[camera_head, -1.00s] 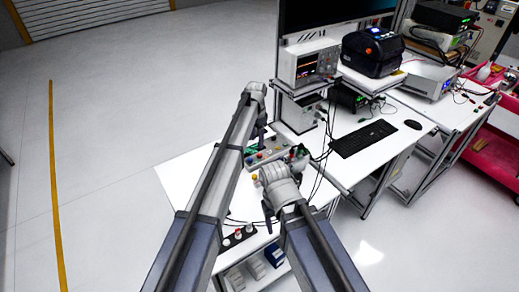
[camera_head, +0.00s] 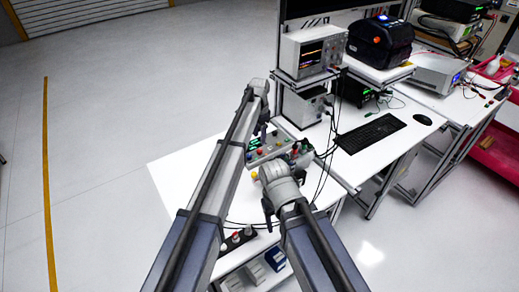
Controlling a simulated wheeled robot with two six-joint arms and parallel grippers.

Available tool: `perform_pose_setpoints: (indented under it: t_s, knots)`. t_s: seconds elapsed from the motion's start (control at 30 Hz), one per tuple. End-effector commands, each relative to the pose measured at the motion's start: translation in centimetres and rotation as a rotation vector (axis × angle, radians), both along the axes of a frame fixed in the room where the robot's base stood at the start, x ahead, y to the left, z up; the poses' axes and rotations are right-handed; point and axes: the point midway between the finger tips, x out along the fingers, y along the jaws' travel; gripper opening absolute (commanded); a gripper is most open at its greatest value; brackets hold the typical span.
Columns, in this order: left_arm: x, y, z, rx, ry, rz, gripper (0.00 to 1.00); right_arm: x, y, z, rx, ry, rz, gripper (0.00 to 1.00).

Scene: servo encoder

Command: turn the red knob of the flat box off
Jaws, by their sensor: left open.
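A flat grey box (camera_head: 283,142) with small coloured knobs or buttons lies on the white table, partly hidden by my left arm. A small red spot (camera_head: 260,151) on it may be the red knob; it is too small to tell which way it is turned. My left gripper (camera_head: 263,127) points down over the back left part of the box and is open. I cannot tell whether it touches anything. My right gripper (camera_head: 267,214) hangs over the table in front of the box, its fingers dark and small.
A dark strip (camera_head: 228,245) with red and white knobs lies at the table's front edge. Black cables (camera_head: 322,180) run down to the right of the box. An oscilloscope (camera_head: 313,52), a keyboard (camera_head: 370,133) and a black printer (camera_head: 380,42) stand right. The table's left part (camera_head: 180,175) is bare.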

Motion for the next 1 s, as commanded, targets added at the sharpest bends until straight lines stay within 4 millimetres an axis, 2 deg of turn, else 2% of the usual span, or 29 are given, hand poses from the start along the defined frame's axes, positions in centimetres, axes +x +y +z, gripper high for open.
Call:
perform_pose_setpoints:
  t_s: [0.6,1.0]
  knots:
    - [0.0,0.0,-7.1,0.0,0.0,0.001,0.61,0.0,0.0,-7.1,0.0,0.0,-0.002,0.61]
    - [0.0,0.0,-7.4,0.0,0.0,0.0,0.61,0.0,0.0,-7.4,0.0,0.0,-0.002,0.61]
